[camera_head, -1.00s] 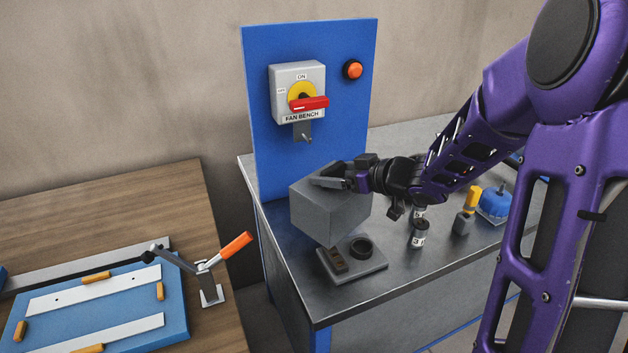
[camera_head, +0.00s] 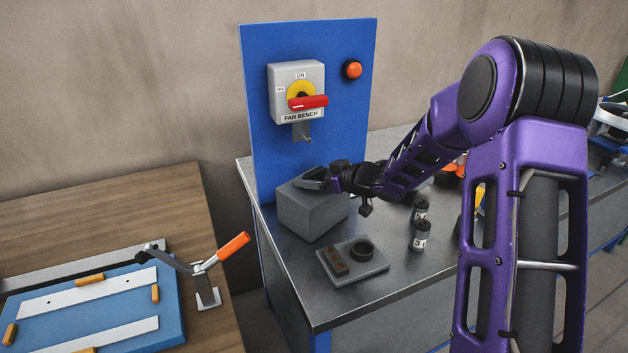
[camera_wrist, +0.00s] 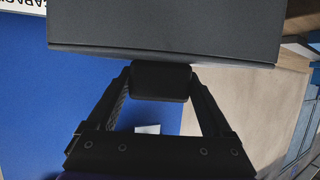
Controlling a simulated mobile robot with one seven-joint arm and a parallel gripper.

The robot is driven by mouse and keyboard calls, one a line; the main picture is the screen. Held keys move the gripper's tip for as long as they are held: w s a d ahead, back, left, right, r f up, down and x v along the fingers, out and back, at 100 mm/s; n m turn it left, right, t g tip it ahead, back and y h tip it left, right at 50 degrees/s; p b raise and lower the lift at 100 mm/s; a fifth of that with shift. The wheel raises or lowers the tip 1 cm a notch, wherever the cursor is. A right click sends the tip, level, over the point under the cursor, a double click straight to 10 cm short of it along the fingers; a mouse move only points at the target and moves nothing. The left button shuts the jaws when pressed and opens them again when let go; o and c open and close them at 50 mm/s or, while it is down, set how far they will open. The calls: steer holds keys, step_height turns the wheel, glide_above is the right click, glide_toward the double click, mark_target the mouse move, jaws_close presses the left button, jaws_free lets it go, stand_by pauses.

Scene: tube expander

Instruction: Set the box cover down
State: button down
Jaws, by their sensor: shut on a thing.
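The grey box cover (camera_head: 312,214) is at the left end of the metal bench, just in front of the blue panel. It looks upright, and I cannot tell whether its lower edge touches the bench. My gripper (camera_head: 318,180) is shut on the top of the box cover. A grey base plate (camera_head: 352,262) with a black ring and a small brown block lies uncovered to the right of and nearer than the cover.
The blue panel (camera_head: 310,60) with a red-handled switch (camera_head: 308,102) stands behind the cover. Two dark cylinders (camera_head: 421,236) stand right of the base plate. A wooden table (camera_head: 110,205) with a blue clamp fixture (camera_head: 165,300) is at left.

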steer(key=shift+f, duration=0.1)
jaws_free()
steer(key=p+v, duration=0.1)
steer(key=v, duration=1.1)
steer(key=shift+p, duration=0.4)
steer(key=shift+w, duration=0.1)
